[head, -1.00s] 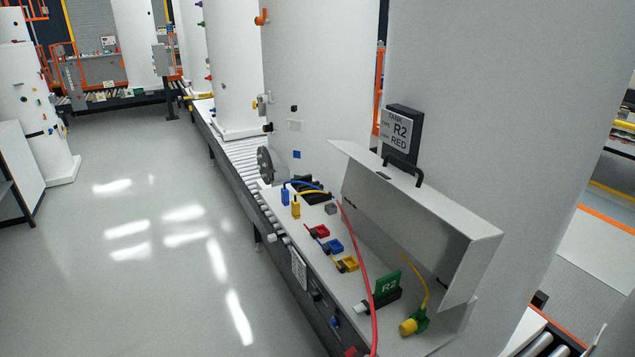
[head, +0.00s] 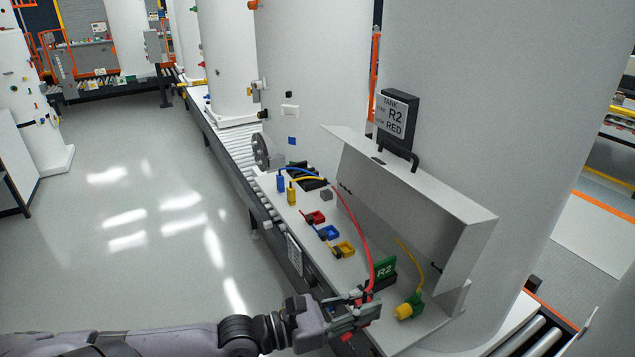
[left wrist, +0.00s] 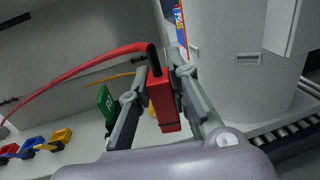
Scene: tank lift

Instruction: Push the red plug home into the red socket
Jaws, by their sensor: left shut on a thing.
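The red socket (head: 315,217) sits on the white shelf, at the far end of a row with a blue socket (head: 327,232) and a yellow socket (head: 343,249). My left gripper (head: 362,308) is near the shelf's front edge, nearer to me than the sockets and apart from them. It is shut on the red plug, a red block that shows between the fingers in the left wrist view (left wrist: 163,98). The red cable (head: 364,235) rises from the plug and arcs back to the shelf's far end. My right gripper is not in view.
A green R2 card (head: 384,271) stands close behind my left gripper. A yellow-green connector (head: 408,307) lies to its right. Blue (head: 281,184) and yellow (head: 292,193) plugs stand at the far end. A raised white cover (head: 410,200) backs the shelf.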

